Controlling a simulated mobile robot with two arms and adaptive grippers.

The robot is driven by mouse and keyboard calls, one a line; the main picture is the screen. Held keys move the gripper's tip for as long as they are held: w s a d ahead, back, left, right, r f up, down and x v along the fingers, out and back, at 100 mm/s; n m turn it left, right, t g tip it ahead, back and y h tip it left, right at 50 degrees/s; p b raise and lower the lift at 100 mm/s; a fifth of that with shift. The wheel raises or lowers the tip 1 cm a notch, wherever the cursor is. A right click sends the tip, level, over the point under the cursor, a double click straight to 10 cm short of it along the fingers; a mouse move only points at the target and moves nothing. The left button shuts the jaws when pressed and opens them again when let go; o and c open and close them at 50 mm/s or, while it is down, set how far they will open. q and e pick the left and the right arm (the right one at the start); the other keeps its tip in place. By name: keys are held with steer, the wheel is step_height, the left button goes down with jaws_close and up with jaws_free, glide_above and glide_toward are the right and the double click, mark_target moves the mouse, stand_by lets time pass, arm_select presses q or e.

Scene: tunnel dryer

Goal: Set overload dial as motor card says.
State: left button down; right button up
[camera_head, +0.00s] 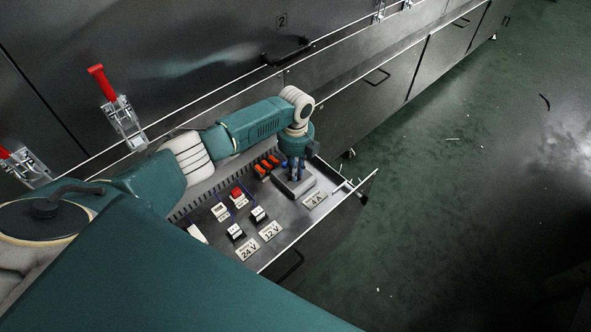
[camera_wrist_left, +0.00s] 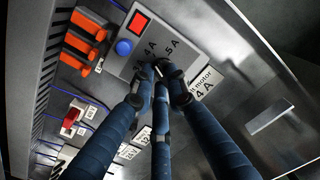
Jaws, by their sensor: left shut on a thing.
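The overload unit is a grey box (camera_wrist_left: 122,68) in an open drawer. It also shows in the head view (camera_head: 300,189). It carries a red square button (camera_wrist_left: 139,21), a blue round button (camera_wrist_left: 124,47) and printed amp marks, with 4 A and 5 A legible. My left gripper (camera_wrist_left: 157,86) points down at its face, fingertips closed on the overload dial (camera_wrist_left: 168,68). The fingers hide most of the dial, so its pointer setting cannot be read. The motor card (camera_wrist_left: 206,84) beside the box reads 4 A; it also shows in the head view (camera_head: 315,200). My right gripper is not in view.
Orange connectors (camera_head: 266,165) sit beside the box. A red-topped switch (camera_head: 237,196), small terminal blocks and the 24 V (camera_head: 247,250) and 12 V (camera_head: 271,231) cards lie on the drawer's left. Red-handled clamps (camera_head: 122,118) stand on the dryer wall. Green floor is open at right.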

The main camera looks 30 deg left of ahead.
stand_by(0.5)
arm_select(q)
steer(key=c, duration=1.7)
jaws_free()
step_height(320, 180, up, 12)
